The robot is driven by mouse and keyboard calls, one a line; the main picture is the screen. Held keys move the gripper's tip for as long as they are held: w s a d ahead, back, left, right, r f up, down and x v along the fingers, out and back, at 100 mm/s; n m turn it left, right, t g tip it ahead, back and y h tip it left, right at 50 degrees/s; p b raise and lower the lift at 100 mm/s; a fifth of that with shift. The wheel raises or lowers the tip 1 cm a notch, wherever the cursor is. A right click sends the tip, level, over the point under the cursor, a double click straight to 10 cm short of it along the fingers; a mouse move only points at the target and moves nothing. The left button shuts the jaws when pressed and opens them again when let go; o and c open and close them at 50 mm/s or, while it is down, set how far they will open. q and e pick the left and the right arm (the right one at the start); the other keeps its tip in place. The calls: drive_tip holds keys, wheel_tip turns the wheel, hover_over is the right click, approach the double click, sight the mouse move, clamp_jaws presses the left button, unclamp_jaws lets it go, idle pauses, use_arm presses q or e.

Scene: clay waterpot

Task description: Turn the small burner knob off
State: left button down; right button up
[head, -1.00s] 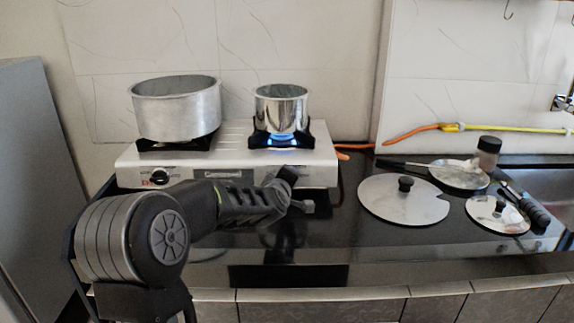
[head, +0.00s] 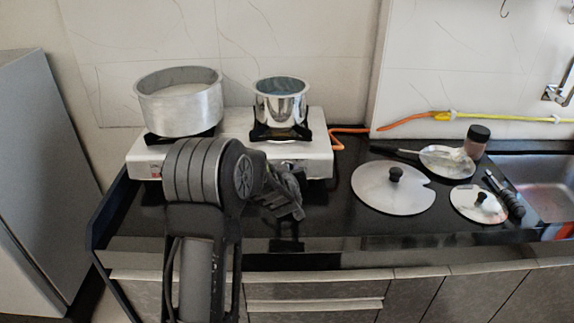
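The white two-burner stove (head: 235,124) stands on the black counter. The small burner (head: 281,134) is on its right side under a small shiny steel pot (head: 281,108). No flame shows under this pot. The small burner's knob cannot be made out; my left gripper is in front of that part of the stove. My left gripper (head: 294,204) is low in front of the stove's right half, pointing right and down. Its fingers are dark and partly hidden, so its opening is unclear. My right gripper is not in view.
A large aluminium pot (head: 180,105) stands on the left burner; my arm covers the stove front below it. To the right lie a big lid (head: 393,192), a small lid (head: 478,205), a pan (head: 447,160) and a jar (head: 477,142). An orange hose (head: 335,140) runs behind.

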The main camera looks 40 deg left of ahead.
use_arm(q)
drive_tip(key=shift+f, duration=0.1)
idle(0.3)
drive_tip(key=c, duration=0.9)
unclamp_jaws()
drive_tip(key=v, duration=0.8)
drive_tip(key=shift+w, duration=0.1)
